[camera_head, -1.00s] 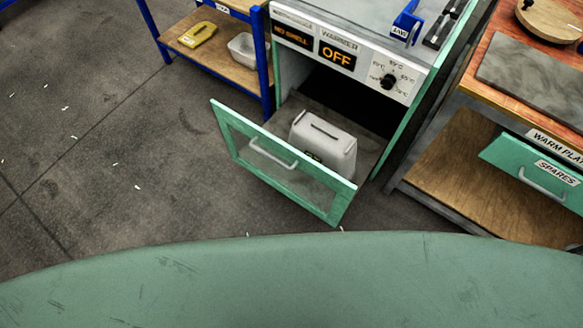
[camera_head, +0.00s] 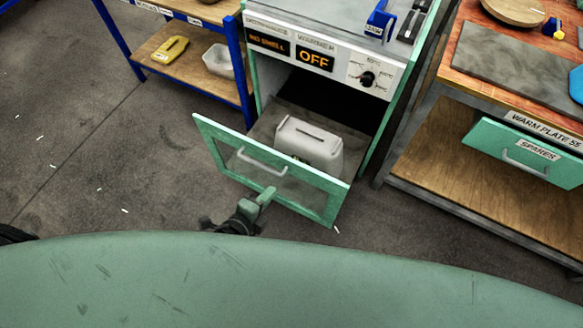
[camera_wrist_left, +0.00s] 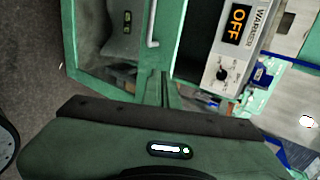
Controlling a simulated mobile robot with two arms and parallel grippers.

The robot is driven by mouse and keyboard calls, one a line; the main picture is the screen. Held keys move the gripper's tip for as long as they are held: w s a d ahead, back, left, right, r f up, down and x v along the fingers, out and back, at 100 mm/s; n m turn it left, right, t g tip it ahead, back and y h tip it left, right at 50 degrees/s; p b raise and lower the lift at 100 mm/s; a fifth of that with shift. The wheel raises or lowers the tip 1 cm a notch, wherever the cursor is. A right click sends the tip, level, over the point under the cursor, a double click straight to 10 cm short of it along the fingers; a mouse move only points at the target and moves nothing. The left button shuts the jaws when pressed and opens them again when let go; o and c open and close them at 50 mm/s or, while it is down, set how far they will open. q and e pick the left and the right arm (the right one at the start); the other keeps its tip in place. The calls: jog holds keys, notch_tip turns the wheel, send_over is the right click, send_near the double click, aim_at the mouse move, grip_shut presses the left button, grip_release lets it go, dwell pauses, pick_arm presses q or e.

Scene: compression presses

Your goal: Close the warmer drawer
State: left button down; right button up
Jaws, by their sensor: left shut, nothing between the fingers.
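The warmer drawer (camera_head: 225,148) has a green framed front with a clear pane and a pale bar handle (camera_head: 262,166). It stands pulled out below the warmer's control panel (camera_head: 318,58), which reads OFF. A white-grey case (camera_head: 308,143) with a slot in its top sits inside. In the left wrist view the shut fingers (camera_wrist_left: 157,88) point at the green frame (camera_wrist_left: 160,60), near the handle (camera_wrist_left: 153,24). I cannot tell whether they touch it.
A blue shelf rack (camera_head: 246,100) with a yellow item (camera_head: 170,49) and a white bin (camera_head: 218,60) stands left of the warmer. A wooden bench (camera_head: 430,180) with a green SPARES drawer (camera_head: 520,153) stands to the right. The floor left of the drawer is clear.

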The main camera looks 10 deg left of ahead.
pick_arm(q)
send_near(293, 164)
notch_tip(293, 164, down, 2)
jog(key=w, duration=0.1)
jog(key=w+d, duration=0.1)
jog(key=w, duration=0.2)
jog(key=shift+d+f, duration=0.35)
jog(key=shift+f, duration=0.05)
jog(key=shift+w+d, duration=0.2)
jog(key=shift+w, duration=0.35)
pick_arm(e)
jog(key=shift+w+r, duration=0.2)
